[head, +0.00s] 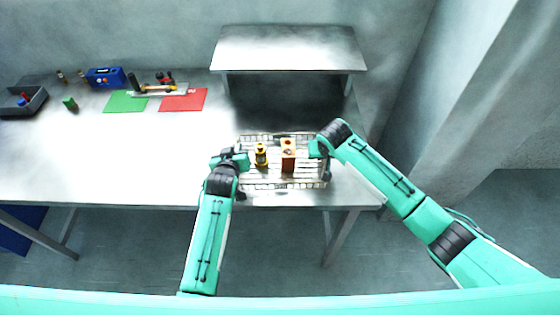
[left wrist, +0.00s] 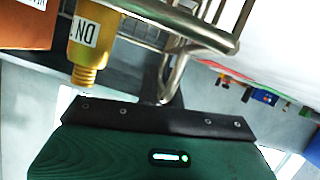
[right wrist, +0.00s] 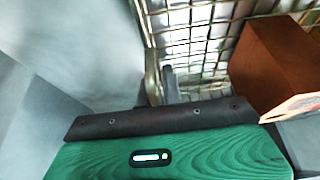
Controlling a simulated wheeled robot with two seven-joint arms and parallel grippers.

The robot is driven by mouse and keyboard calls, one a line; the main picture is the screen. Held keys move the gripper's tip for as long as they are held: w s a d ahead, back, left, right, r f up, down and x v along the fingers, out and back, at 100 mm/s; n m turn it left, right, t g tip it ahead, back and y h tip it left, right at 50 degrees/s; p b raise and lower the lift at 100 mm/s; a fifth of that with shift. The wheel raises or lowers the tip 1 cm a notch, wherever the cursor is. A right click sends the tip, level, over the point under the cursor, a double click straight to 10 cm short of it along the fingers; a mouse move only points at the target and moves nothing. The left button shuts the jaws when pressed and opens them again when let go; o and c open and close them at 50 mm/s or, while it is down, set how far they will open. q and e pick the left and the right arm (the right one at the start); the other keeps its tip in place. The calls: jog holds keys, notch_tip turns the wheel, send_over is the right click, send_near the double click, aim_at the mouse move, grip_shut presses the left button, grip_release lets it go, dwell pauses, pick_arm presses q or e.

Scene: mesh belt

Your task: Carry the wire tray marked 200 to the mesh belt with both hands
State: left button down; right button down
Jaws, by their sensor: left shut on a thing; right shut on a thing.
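The wire tray (head: 270,184) is at the front edge of the table, below the white shelf. It also shows in the left wrist view (left wrist: 205,36) and the right wrist view (right wrist: 195,38). I cannot read a 200 mark on it. A yellow bottle (head: 261,156) and a brown box (head: 288,158) stand in it. My left gripper (head: 240,160) is shut on the tray's left side. My right gripper (head: 321,153) is shut on its right side. The fingertips are partly hidden. The dark surface under the shelf (head: 285,92) may be the mesh belt; I cannot tell.
The white shelf (head: 288,48) stands on legs behind the tray. The table's left front is clear. A wall stands at right.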

pick_arm(q)
jog(key=shift+r, duration=0.25)
pick_arm(e)
jog(key=shift+w+r, duration=0.1)
jog(key=shift+r, duration=0.1)
